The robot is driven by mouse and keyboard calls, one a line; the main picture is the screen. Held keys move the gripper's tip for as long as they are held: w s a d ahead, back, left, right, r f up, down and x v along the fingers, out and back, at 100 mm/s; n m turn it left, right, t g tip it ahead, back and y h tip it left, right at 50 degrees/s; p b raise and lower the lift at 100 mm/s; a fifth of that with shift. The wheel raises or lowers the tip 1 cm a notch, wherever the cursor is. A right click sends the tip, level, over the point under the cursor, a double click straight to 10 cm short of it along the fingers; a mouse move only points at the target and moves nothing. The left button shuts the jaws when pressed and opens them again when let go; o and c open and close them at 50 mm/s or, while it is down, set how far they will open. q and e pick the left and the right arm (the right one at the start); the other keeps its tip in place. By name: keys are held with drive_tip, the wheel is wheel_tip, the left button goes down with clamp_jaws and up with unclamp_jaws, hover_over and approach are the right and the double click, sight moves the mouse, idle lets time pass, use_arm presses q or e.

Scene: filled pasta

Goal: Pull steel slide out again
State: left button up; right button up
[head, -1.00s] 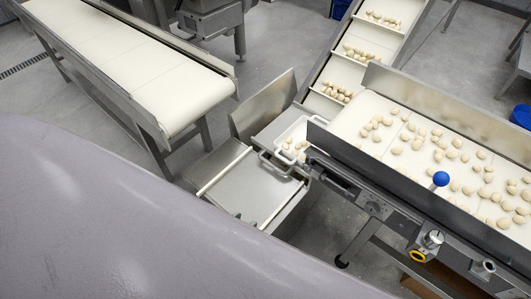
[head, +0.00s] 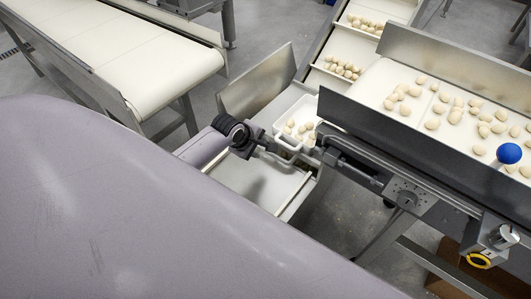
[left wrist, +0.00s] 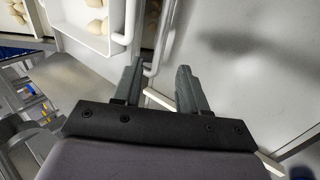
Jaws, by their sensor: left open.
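The steel slide (head: 262,186) is a flat grey metal plate between pale strips, below the white bin in the head view. It fills the right of the left wrist view as a smooth grey sheet (left wrist: 240,70). Its bent bar handle shows by the bin's near edge, partly hidden by my gripper. My left gripper (head: 274,147) comes in over the slide's upper edge at the handle. In the left wrist view its two fingers (left wrist: 160,70) are open, with the thin steel bar showing between them. I cannot tell whether they touch it. My right gripper is out of view.
A white bin (head: 284,122) with pasta pieces stands just beyond the slide. A conveyor with raised metal walls (head: 390,136) and a blue knob (head: 509,153) is at right. An upright steel plate (head: 256,82) stands behind the slide. A pale belt (head: 130,55) runs at upper left.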

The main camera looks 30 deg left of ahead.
use_arm(q)
drive_tip(key=b+x, duration=0.3)
drive_tip(key=x, duration=0.2)
drive_tip(key=shift+w+f, duration=0.1)
drive_tip(key=shift+f, duration=0.15)
drive_tip(key=shift+w+f, duration=0.2)
drive_tip(key=shift+f, duration=0.1)
drive_tip(key=shift+w+d+f+b, duration=0.1)
drive_tip(key=shift+w+f+b, duration=0.1)
drive_tip(key=shift+b, duration=0.2)
clamp_jaws()
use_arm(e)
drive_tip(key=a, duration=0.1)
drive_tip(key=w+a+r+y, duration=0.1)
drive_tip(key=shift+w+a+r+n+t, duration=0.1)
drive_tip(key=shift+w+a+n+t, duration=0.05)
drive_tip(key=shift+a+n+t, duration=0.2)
